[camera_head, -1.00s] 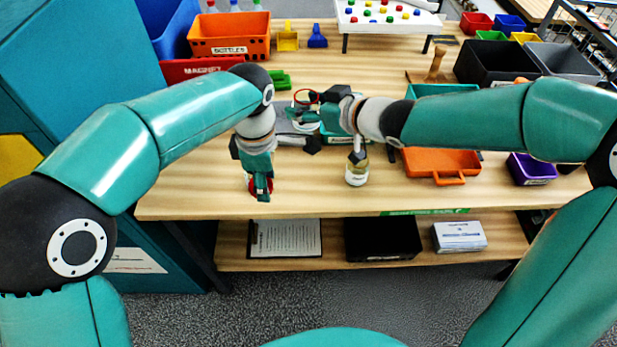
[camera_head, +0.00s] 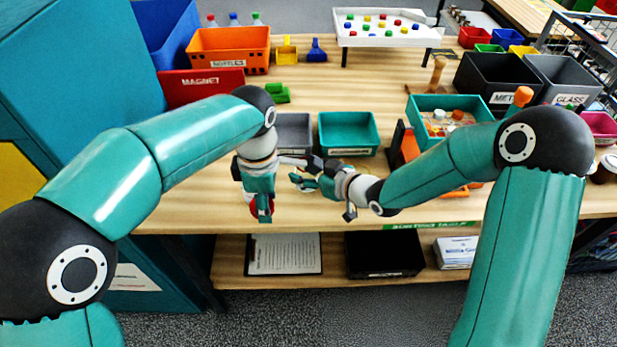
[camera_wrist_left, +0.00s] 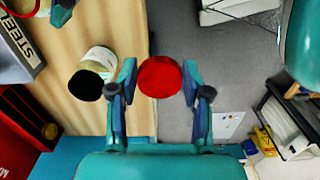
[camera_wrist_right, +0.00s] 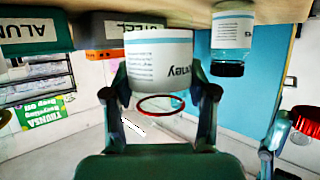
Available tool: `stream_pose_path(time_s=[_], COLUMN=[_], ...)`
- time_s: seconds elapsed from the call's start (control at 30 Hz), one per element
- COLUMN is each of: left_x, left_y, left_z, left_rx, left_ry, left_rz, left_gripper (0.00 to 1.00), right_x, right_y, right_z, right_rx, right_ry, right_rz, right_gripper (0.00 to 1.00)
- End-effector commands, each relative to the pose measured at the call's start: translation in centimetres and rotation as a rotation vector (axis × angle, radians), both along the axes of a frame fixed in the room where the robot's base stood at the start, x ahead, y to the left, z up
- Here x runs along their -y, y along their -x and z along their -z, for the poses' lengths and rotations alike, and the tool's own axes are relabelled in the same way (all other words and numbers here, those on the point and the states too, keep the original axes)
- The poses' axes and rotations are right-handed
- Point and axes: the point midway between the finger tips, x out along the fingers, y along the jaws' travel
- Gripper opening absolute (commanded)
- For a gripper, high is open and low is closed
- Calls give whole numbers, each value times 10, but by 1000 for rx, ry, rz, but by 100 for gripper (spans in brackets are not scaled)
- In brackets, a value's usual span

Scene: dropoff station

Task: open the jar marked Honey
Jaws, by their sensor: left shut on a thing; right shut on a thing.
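My left gripper (camera_head: 261,206) points down near the table's front edge, shut on a round red lid (camera_wrist_left: 160,77), which shows between the fingers in the left wrist view. My right gripper (camera_head: 303,181) is just right of it. In the right wrist view its fingers are shut on a pale-labelled jar (camera_wrist_right: 158,58), label ending in "ney". A thin red ring (camera_wrist_right: 160,105) shows at the jar's mouth end, with no lid over it. The jar is apart from the red lid. In the head view the jar is mostly hidden by the gripper.
Another labelled jar (camera_wrist_right: 232,35) with a black lid stands on the table close by. Grey (camera_head: 293,130) and teal (camera_head: 348,115) trays lie behind the grippers. A teal bin with small items (camera_head: 447,101) is to the right. The table's front edge is close below.

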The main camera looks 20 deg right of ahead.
Motion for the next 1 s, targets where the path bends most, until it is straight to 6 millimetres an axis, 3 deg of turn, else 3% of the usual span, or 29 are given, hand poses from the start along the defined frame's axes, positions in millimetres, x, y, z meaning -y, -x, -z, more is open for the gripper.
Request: stream_pose_path(time_s=[0.17, 0.57, 0.6, 0.73, 1.0], left_x=[0, -1, -1, -1, -1], left_y=[0, 0, 0, 0, 0], left_z=[-2, 2, 1, 1, 1], left_rx=[0, 0, 0, 0, 0], left_ry=[0, 0, 0, 0, 0], left_rz=[0, -1, -1, -1, -1], left_gripper=[7, 7, 7, 7, 7], right_x=[0, 0, 0, -1, -1], right_y=[0, 0, 0, 0, 0], right_z=[24, 29, 29, 28, 28], right_rx=[-3, 1, -1, -2, -2], right_ry=[-2, 0, -1, -1, -1], right_rz=[2, 0, -1, -1, -1], right_gripper=[0, 0, 60, 82, 82])
